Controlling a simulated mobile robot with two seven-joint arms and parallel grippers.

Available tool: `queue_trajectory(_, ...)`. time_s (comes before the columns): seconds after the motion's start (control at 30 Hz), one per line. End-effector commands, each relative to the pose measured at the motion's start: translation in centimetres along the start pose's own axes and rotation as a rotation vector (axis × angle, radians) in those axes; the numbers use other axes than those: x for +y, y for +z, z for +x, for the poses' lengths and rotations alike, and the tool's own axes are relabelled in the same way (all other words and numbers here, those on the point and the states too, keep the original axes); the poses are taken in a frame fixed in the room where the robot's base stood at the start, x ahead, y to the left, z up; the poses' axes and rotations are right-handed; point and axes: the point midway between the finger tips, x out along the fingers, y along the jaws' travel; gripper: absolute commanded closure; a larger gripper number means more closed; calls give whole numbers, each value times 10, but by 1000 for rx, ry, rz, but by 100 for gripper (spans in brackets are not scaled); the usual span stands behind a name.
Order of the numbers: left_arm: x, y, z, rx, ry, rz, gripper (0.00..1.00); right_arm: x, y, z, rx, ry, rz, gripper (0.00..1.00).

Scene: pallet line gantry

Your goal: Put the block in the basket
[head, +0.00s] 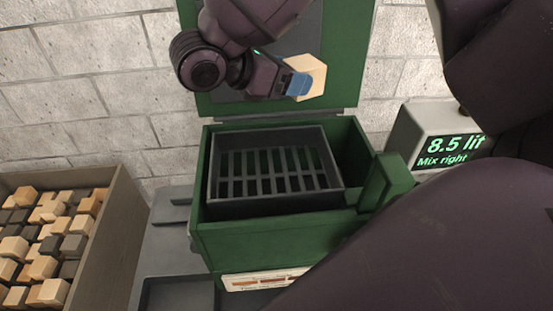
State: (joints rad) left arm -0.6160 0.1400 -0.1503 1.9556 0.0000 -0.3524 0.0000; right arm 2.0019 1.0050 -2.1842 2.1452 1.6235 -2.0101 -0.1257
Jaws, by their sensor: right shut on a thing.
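A pale wooden block (317,74) is held in the air by my right gripper (300,83), in front of the upright green lid. The gripper's blue finger shows against the block, and the jaws are shut on it. The dark slatted basket (262,207) sits inside the green box, below and slightly left of the gripper. Its slatted bottom shows, and no block is seen in it. My left gripper is not in view.
The green box (255,245) stands open with its lid (343,50) raised behind it. A green post (384,180) rises at its right. A bin (118,225) of pale and dark blocks is at left. A display (440,135) reads "8.5 lit" and "Mix right".

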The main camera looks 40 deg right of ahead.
Motion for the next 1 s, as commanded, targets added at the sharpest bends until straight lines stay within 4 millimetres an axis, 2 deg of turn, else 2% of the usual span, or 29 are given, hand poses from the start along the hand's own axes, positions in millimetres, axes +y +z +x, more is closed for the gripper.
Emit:
queue_trajectory(0.7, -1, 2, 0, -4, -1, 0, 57, -1, -120, 50, -1, -2, -3, 64)
queue_trajectory(0.83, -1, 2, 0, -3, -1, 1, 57, 0, -137, 57, -1, -1, -2, 64)
queue_trajectory(1.0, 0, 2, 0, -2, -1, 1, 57, 0, -146, 60, 0, 0, -1, 64)
